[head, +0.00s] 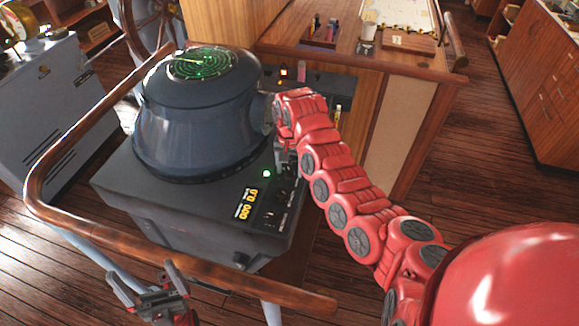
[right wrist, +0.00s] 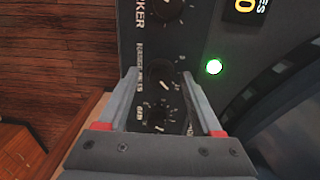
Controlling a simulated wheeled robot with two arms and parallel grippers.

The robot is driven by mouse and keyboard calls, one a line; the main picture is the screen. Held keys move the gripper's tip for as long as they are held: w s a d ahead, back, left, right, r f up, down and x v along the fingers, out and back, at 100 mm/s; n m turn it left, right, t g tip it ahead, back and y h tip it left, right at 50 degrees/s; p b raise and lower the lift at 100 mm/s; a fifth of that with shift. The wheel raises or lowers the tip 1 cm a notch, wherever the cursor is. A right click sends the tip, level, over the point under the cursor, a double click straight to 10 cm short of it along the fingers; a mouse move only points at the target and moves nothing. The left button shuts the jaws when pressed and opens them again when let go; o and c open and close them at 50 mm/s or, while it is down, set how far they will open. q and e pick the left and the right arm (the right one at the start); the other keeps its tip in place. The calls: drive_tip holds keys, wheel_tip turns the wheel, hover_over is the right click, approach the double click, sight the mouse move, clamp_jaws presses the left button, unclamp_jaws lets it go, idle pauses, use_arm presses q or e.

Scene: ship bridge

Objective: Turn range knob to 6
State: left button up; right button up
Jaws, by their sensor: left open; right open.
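The radar console (head: 205,120) is a dark blue drum with a green screen, on a grey base. In the right wrist view the range knob (right wrist: 161,73) is the middle black knob, beside a label that seems to read range miles. Its pale mark points to the lower right; the numbers are too small to read. My right gripper (right wrist: 159,77) is open, with its fingertips on either side of this knob; contact cannot be told. In the head view my right gripper (head: 285,157) partly hides the knobs. My left gripper (head: 148,284) is open and empty, low at the left.
Another knob (right wrist: 166,9) and the gain knob (right wrist: 158,115) flank the range knob. A lit green lamp (right wrist: 214,67) is close by. A wooden rail (head: 190,262) runs round the console, between it and my left gripper. A wooden chart table (head: 385,62) stands behind.

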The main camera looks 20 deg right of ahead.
clamp_jaws()
drive_tip(key=shift+w+f+n+b, duration=0.1)
drive_tip(key=shift+f+n+b, duration=0.1)
drive_tip(key=shift+n+b, duration=0.5)
drive_tip(key=n+b, duration=0.1)
drive_tip(key=b, duration=0.2)
drive_tip(key=shift+n, duration=0.3)
drive_tip(key=shift+r+n+b, duration=0.1)
drive_tip(key=shift+n+b, duration=0.5)
drive_tip(key=shift+n, duration=0.3)
drive_tip(key=shift+r+n+b, duration=0.1)
drive_tip(key=shift+n+b, duration=1)
drive_tip(key=shift+n, duration=0.8)
